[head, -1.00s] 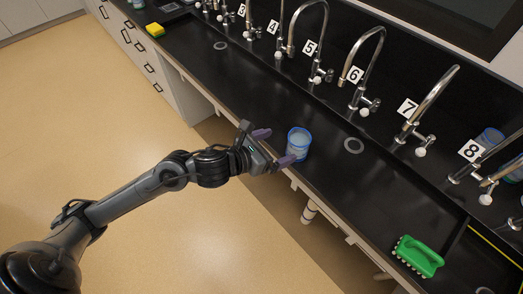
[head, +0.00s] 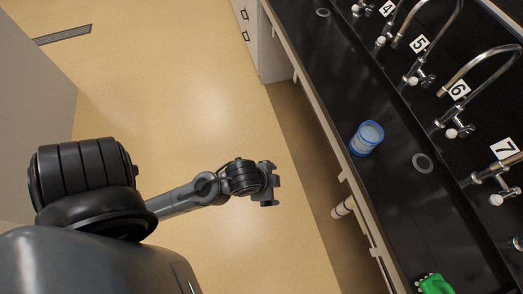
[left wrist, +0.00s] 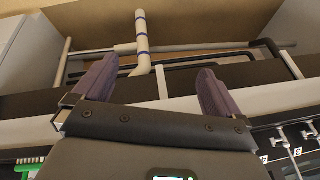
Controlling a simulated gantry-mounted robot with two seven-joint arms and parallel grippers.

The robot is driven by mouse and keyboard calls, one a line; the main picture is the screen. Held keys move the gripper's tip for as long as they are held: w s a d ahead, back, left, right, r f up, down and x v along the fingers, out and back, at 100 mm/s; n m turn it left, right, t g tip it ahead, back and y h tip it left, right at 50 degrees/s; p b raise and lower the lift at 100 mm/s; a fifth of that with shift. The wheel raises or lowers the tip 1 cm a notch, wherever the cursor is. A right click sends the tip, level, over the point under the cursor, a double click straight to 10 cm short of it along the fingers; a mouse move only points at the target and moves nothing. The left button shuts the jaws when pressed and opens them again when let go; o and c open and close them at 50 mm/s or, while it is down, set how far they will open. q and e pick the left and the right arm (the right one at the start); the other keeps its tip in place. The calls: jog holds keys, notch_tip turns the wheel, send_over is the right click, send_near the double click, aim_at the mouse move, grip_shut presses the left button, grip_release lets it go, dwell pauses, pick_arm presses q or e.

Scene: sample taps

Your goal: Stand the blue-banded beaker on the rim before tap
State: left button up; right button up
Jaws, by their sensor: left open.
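The blue-banded beaker (head: 367,138) stands upright on the black counter's front rim (head: 345,95) in the head view, beside a round drain. It lies before the taps marked 5 and 6; I cannot tell which it lines up with. Tap 6 (head: 463,128) and tap 5 (head: 416,78) stand behind it. My left gripper (head: 275,183) is left of the beaker, over the floor and clear of the counter. In the left wrist view its two purple fingers (left wrist: 157,68) are spread with nothing between them. The beaker is not in that view. My right gripper is not seen.
The round drain (head: 423,163) sits right of the beaker. A green brush (head: 435,285) lies on the counter at the bottom. Tap 7 (head: 490,178) is at the right. A white pipe (head: 343,208) shows under the counter. The floor between is clear.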

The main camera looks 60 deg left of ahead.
pick_arm(q)
jog(key=s+n, duration=0.1)
jog(key=n, duration=0.1)
jog(key=s+f+n+g, duration=0.1)
jog(key=s, duration=0.1)
jog(key=shift+s+d+f+n, duration=0.1)
jog(key=shift+s+d+n, duration=0.05)
jog(key=shift+s+n, duration=0.2)
jog(key=shift+w, duration=0.1)
notch_tip(320, 180, up, 35)
jog(key=p, duration=3.5)
